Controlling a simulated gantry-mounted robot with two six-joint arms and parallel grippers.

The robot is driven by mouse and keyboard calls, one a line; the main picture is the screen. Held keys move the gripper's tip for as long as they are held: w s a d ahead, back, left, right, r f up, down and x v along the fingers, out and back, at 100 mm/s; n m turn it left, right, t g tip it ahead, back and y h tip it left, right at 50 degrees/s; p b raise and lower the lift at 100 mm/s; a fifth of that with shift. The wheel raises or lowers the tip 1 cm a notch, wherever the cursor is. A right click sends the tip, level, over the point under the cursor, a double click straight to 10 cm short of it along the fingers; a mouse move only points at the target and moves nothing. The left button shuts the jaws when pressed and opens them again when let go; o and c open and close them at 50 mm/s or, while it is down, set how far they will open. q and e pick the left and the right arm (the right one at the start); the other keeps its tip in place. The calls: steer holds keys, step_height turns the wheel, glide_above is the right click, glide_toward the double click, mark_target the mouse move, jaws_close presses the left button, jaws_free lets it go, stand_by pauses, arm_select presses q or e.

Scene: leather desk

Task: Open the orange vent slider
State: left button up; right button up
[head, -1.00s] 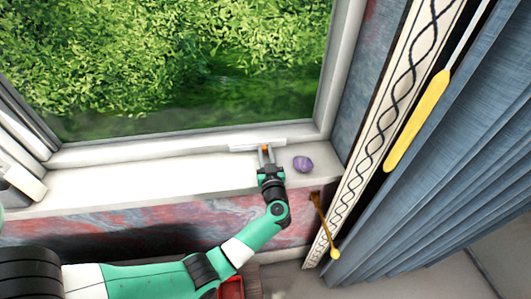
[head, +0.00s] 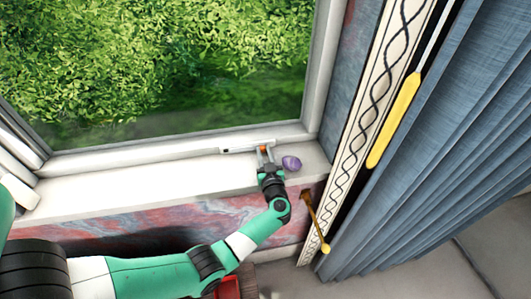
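The orange vent slider (head: 263,149) is a small orange piece on a thin white vent strip (head: 240,147) at the bottom of the window frame. It sits towards the right end of the strip. My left gripper (head: 265,153) reaches up from below, with one finger on each side of the orange slider. The fingers look closed on it, though the contact is small in the picture. A small dark patch shows near the strip's left end. My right gripper is not in view.
A purple stone-like object (head: 291,163) lies on the white sill (head: 140,190) just right of my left gripper. A brass-coloured lever (head: 316,223) sticks out below the sill. A blue curtain (head: 440,140) with a yellow-handled rod (head: 393,122) hangs at the right. The sill's left part is clear.

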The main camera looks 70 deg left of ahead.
arm_select(q)
steer(key=o, duration=0.4)
steer(key=shift+o, duration=0.2)
steer(key=p+v, duration=0.4)
steer(key=v, duration=0.7)
steer(key=shift+d, duration=0.3)
steer(key=shift+s, duration=0.1)
steer(key=shift+c, duration=0.3)
